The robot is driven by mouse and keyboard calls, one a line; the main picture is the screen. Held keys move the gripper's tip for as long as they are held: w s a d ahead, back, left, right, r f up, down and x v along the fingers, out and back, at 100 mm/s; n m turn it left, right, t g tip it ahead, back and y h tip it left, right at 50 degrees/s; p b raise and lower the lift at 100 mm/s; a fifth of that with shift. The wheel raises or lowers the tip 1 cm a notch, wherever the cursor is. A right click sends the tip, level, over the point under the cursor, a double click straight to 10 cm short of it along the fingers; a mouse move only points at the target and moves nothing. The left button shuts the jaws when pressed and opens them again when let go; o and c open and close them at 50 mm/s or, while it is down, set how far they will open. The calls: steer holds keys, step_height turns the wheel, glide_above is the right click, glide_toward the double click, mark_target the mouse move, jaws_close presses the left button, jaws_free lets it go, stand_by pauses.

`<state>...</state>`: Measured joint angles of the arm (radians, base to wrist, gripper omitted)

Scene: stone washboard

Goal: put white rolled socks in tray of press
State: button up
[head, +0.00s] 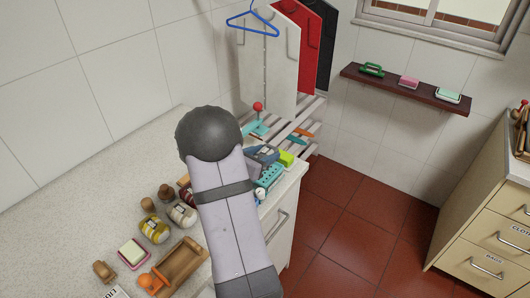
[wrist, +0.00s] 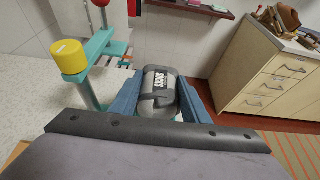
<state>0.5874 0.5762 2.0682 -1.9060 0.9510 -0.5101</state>
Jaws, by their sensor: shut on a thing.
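My gripper (wrist: 160,104) is shut on a rolled bundle of socks (wrist: 160,82) between its two blue fingers. The roll looks grey, with a darker band and white lettering. In the head view my arm hides most of the gripper. A pale roll with a dark band (head: 182,215) lies on the counter. A teal press frame with a yellow knob (wrist: 70,57) stands left of my gripper in the wrist view. Teal parts (head: 269,177) show beside my arm in the head view. The press tray is not clearly visible.
A yellow roll (head: 154,229), a soap dish (head: 134,254) and a wooden tray (head: 182,262) lie on the counter (head: 70,205). A teal device with a red knob (head: 257,107) stands behind my arm. A drawer cabinet (head: 485,235) is at the right.

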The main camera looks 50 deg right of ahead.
steer(key=shift+f+b, duration=1.05)
steer(key=shift+f, duration=0.85)
steer(key=o, duration=1.3)
steer(key=shift+c, duration=0.2)
steer(key=b+v, duration=0.1)
steer(key=v, duration=0.6)
steer(key=shift+a+b, duration=0.2)
steer(key=shift+b, duration=0.2)
steer(key=shift+r, duration=0.1)
